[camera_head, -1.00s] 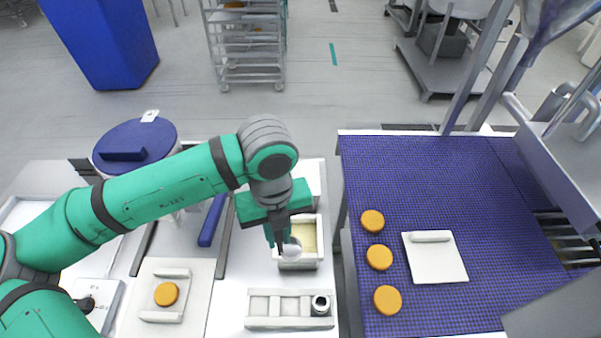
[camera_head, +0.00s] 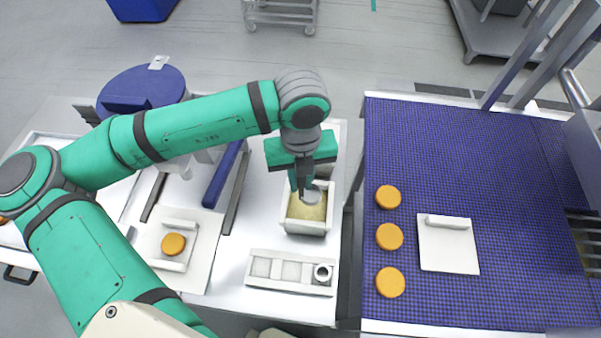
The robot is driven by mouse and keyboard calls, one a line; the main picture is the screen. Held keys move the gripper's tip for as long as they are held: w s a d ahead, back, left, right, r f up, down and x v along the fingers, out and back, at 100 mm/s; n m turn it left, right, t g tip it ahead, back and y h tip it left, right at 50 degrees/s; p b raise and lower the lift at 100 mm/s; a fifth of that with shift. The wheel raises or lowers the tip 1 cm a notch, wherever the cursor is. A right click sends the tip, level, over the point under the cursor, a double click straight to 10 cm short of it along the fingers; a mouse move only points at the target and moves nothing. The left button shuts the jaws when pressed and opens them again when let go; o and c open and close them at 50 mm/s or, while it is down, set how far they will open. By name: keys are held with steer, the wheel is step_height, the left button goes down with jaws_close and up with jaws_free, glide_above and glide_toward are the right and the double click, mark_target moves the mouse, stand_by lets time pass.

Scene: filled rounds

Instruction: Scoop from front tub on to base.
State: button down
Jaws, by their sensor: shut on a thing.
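My gripper (camera_head: 302,185) points down over the front tub (camera_head: 305,228) and is shut on a scoop (camera_head: 312,197) with a pale round bowl. The tub is white and open, with a yellowish filling. The scoop's bowl is at the back part of the tub opening; I cannot tell whether it touches the filling. An orange-brown round base (camera_head: 173,244) lies in a white holder (camera_head: 178,262) on the left of the worktop. The scoop's handle is mostly hidden by the gripper.
A white rack (camera_head: 290,271) with a small ring stands in front of the tub. A blue-lidded pot (camera_head: 140,88) stands behind left. Several orange rounds, one of them here (camera_head: 389,237), and a white plate (camera_head: 448,247) lie on the blue belt (camera_head: 480,150).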

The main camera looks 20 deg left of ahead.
step_height(320, 180, down, 9)
steer(key=shift+f, duration=0.15)
stand_by(0.9)
stand_by(1.3)
steer(key=shift+r, duration=4.95)
steer(key=shift+w, duration=0.1)
